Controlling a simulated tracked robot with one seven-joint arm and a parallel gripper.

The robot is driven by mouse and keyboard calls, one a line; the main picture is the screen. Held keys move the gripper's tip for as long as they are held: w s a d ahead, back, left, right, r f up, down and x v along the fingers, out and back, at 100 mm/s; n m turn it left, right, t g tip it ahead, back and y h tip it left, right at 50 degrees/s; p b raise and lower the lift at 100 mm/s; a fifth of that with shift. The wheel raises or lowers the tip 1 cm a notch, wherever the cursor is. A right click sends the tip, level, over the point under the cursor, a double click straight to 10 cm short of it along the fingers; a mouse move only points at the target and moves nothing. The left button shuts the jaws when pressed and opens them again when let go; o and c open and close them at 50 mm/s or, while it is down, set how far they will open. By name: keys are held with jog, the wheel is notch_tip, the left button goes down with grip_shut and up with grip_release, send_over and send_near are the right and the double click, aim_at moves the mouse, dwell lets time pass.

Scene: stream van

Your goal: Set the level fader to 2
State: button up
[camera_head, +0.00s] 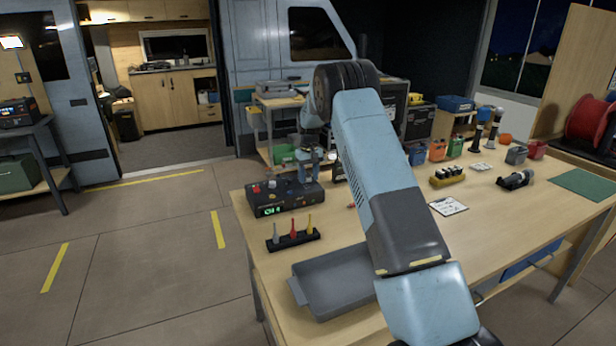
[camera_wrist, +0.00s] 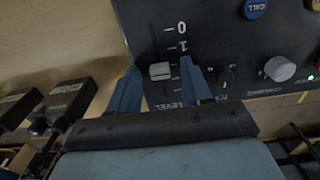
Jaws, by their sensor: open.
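The dark control box (camera_head: 290,196) stands on the far left corner of the table, with a green display on its front. In the wrist view its panel (camera_wrist: 215,40) shows a LEVEL slot with a pale fader cap (camera_wrist: 160,71). The cap sits below the 0 and 1 marks; the number beside it is hidden by a finger. My gripper (camera_wrist: 160,66) is open, with one blue finger on each side of the cap. I cannot tell whether either finger touches it. In the head view my gripper (camera_head: 308,168) is over the box, partly hidden by my arm.
A rack of coloured tools (camera_head: 293,238) and a grey tray (camera_head: 335,285) stand nearer on the table.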

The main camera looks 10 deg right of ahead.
notch_tip(320, 180, up, 14)
jog(key=shift+f, duration=0.2)
dwell(0.4)
jog(key=s+r+m+t, duration=0.1)
jog(key=s+r, duration=0.9)
jog(key=s, duration=0.3)
jog(key=s+r+t, duration=0.2)
jog(key=s+r, duration=0.8)
jog(key=s, duration=0.4)
jog(key=s+f+t, duration=0.1)
jog(key=s+f, duration=0.1)
jog(key=s, duration=1.3)
jog(key=s+f+m+t, duration=0.1)
jog(key=s+f, duration=0.2)
jog(key=s, duration=1.3)
jog(key=shift+d+t, duration=0.2)
jog(key=shift+t, duration=0.1)
